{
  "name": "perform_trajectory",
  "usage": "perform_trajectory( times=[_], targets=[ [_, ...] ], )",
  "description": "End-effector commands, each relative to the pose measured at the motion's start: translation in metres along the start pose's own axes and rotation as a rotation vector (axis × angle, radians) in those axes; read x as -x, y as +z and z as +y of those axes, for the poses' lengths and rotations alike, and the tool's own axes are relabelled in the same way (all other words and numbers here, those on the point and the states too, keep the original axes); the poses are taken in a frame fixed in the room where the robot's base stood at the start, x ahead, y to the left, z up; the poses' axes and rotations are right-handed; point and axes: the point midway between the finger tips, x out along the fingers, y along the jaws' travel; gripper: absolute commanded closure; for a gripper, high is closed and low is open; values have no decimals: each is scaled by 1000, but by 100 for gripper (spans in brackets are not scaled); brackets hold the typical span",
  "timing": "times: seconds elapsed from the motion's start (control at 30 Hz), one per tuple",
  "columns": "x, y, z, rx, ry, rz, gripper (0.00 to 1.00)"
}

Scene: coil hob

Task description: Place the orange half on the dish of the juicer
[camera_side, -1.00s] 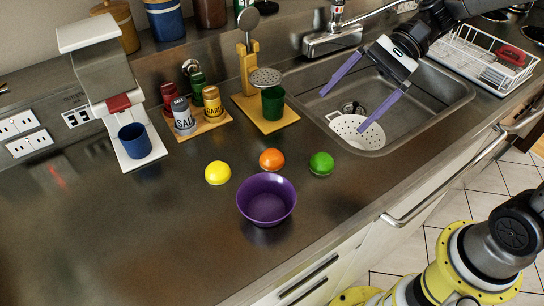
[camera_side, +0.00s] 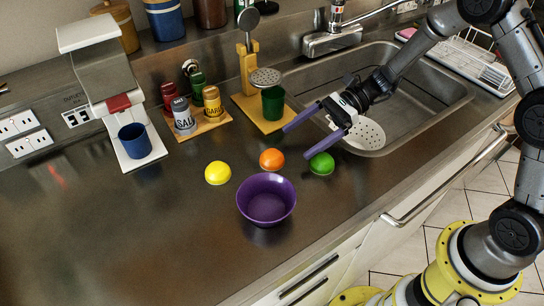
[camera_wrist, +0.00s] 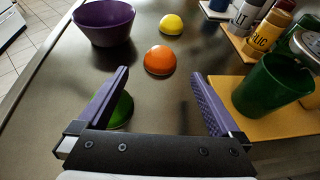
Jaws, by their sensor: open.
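The orange half (camera_side: 271,159) lies dome up on the counter, between a yellow half and a green half. It also shows ahead of my fingers in the wrist view (camera_wrist: 160,60). My gripper (camera_side: 294,142) is open and empty, to the right of the orange half, with its purple fingers pointing left toward it. The juicer (camera_side: 248,72) stands at the back on a yellow base, with a perforated round dish (camera_side: 266,77) above a green cup (camera_side: 273,102). In the wrist view the green cup (camera_wrist: 272,84) is at the right, beside my right finger.
The green half (camera_side: 321,163) sits close to my lower finger, partly hidden by the left finger in the wrist view. A yellow half (camera_side: 218,173) and a purple bowl (camera_side: 266,200) are nearby. Spice jars (camera_side: 184,116) stand at the back. The left counter is clear.

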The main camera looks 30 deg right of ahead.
Motion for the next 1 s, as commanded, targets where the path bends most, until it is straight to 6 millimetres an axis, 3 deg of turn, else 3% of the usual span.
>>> perform_trajectory(
  times=[0.23,0.53,0.83,0.87,1.0],
  targets=[
    [-18,0,1,-1,3,0,0],
    [-57,2,0,0,3,1,0],
    [-62,2,-1,0,0,0,0],
    [-62,2,-1,0,0,1,2],
    [-62,2,-1,0,1,1,27]
  ],
)
